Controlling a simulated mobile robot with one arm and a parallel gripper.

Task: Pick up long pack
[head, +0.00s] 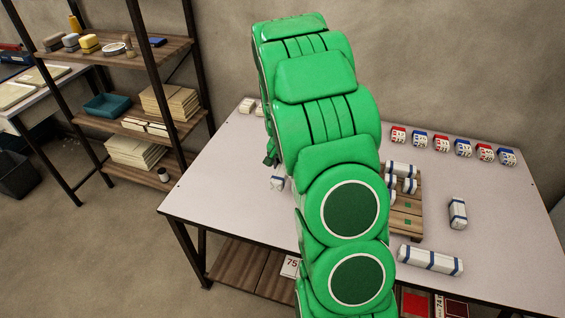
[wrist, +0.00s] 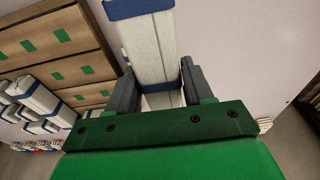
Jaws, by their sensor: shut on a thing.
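A long white pack with blue bands (wrist: 150,48) lies between the two dark fingers of my gripper (wrist: 158,72) in the wrist view. My gripper is shut on it, and the pack stretches away past the fingertips to the top edge. In the head view my green arm hides most of my gripper. A small white and blue piece (head: 278,183) shows left of the arm; I cannot tell whether it is part of the held pack. Another long white pack with blue bands (head: 430,260) lies near the table's front edge.
A wooden pallet with green squares (wrist: 62,36) lies left of the held pack, with several white packs (wrist: 38,98) near it. A shorter pack (head: 458,213) stands at the right of the table (head: 225,180). Several red and blue boxes (head: 441,143) line the back.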

